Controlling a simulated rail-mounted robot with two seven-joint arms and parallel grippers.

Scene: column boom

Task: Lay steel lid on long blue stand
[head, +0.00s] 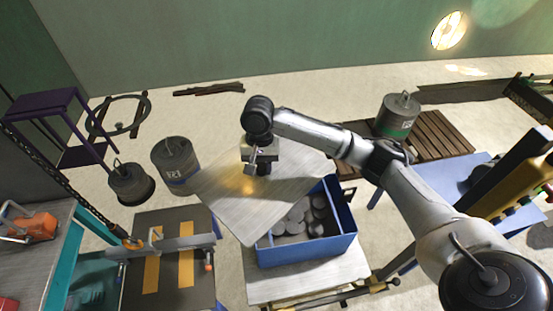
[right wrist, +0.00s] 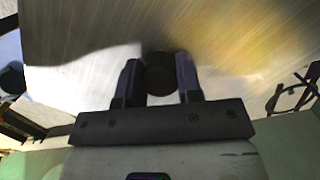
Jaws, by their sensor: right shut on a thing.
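The steel lid (head: 228,200) is a large, flat, brushed-metal plate in the head view. It hangs over the back left part of an open blue bin (head: 318,247). My right gripper (head: 262,164) is above the lid and shut on its dark knob. In the right wrist view, the two fingers stand on either side of the knob (right wrist: 160,77), and the lid's surface (right wrist: 80,35) fills the upper part. A long blue stand (head: 448,180) with a flat top is at the right, partly hidden by my right arm. My left gripper is not in view.
The bin holds several grey discs (head: 300,221) and stands on a pale metal table (head: 262,287). A wooden slatted pallet (head: 440,137) bears a grey-green canister (head: 397,115). Yellow-and-black equipment (head: 510,180) stands by the blue stand. A hook and chain (head: 130,242) hang at the left.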

